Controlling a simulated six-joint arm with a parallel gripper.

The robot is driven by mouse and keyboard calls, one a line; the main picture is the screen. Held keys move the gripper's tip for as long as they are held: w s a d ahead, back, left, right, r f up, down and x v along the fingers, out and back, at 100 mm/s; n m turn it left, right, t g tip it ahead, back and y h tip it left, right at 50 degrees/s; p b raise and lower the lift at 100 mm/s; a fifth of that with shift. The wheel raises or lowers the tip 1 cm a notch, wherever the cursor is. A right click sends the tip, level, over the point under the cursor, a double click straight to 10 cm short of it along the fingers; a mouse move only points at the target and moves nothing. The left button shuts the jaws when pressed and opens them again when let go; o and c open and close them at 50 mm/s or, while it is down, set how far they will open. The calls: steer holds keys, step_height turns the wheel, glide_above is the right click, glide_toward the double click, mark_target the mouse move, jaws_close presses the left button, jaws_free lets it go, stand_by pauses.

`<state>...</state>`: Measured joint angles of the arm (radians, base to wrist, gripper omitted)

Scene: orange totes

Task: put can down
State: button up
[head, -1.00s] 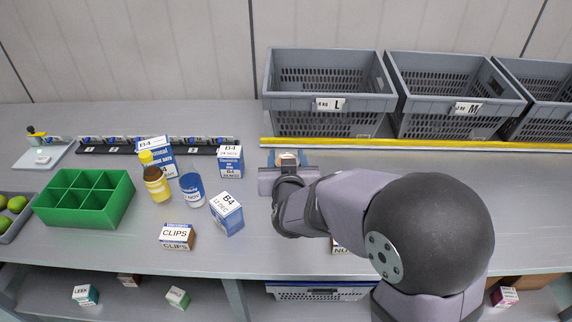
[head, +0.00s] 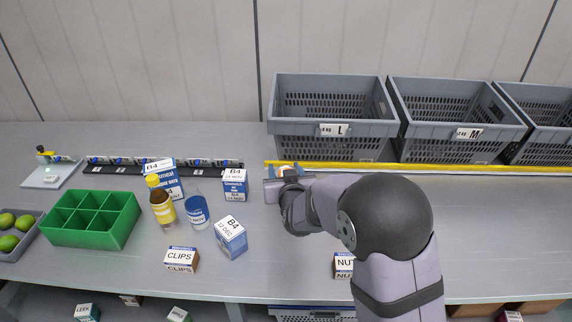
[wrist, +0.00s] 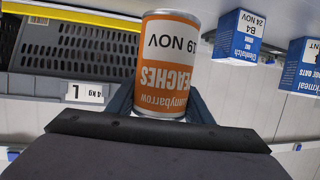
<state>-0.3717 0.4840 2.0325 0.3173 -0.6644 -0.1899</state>
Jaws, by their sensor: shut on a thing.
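The can (wrist: 166,65) has an orange and white label reading "PEACHES" and "19 NOV". It appears upside down in the wrist view, between the fingers of my gripper (wrist: 160,105), which is shut on it. In the head view my gripper (head: 284,176) is at the back of the grey table, just in front of the yellow strip and left of the L crate's middle. Only a small part of the can (head: 286,168) shows there. Whether its base touches the table cannot be told.
Grey crates marked L (head: 334,129) and M (head: 468,132) stand behind the yellow strip (head: 440,168). To the left are B4 boxes (head: 231,238), a blue-labelled cup (head: 197,211), a yellow-capped bottle (head: 162,208), a CLIPS box (head: 181,259) and a green divided tray (head: 90,230).

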steer(key=d+p+x, duration=0.1)
steer(key=p+x, duration=0.2)
steer(key=x, duration=0.7)
steer(key=shift+w+d+p, duration=0.2)
steer(key=shift+d+p, duration=0.1)
steer(key=shift+d, duration=0.05)
steer(key=shift+f, duration=0.1)
step_height(320, 180, down, 3)
steer(key=shift+r+p, duration=0.25)
steer(key=shift+p, duration=0.4)
steer(key=shift+w+f+p, duration=0.15)
steer(key=shift+f+p, duration=0.25)
steer(key=shift+f, duration=0.2)
steer(key=shift+f, duration=0.2)
steer(key=o, duration=1.3)
